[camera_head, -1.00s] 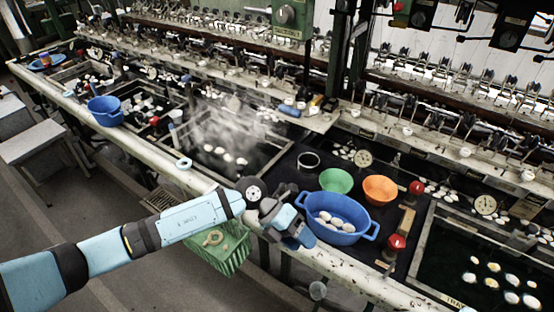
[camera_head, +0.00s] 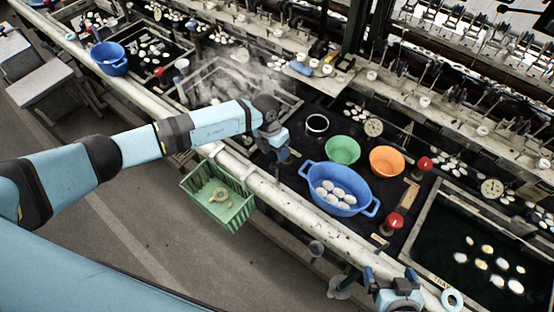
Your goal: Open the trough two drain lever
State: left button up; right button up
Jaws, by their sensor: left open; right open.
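Two red-knobbed levers stand beside the right-hand trough: a nearer red knob (camera_head: 394,221) on a wooden base and a farther red knob (camera_head: 425,163). I cannot tell which is the trough two drain lever. The right-hand trough (camera_head: 416,238) holds dark water with several pale cocoons. My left gripper (camera_head: 281,157) is open and empty above the dark counter, left of the blue basin and apart from both knobs. My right gripper (camera_head: 390,274) is open at the bottom edge, below the nearer knob, near the front rail.
A blue two-handled basin (camera_head: 350,207) of cocoons, a green bowl (camera_head: 342,150) and an orange bowl (camera_head: 387,160) crowd the counter. A green crate (camera_head: 232,214) hangs at the front rail (camera_head: 290,205). A steaming trough (camera_head: 285,118) lies to the left.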

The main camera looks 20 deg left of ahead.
aim_at(277, 162)
pick_arm(q)
jog(key=f, duration=0.2)
jog(key=f+b, duration=0.1)
jog(key=shift+s+d, duration=0.25)
jog(key=shift+d, duration=0.05)
jog(key=shift+d+f+b, duration=0.1)
jog(key=shift+f+b, duration=0.25)
jog(key=shift+f, duration=0.2)
grip_shut()
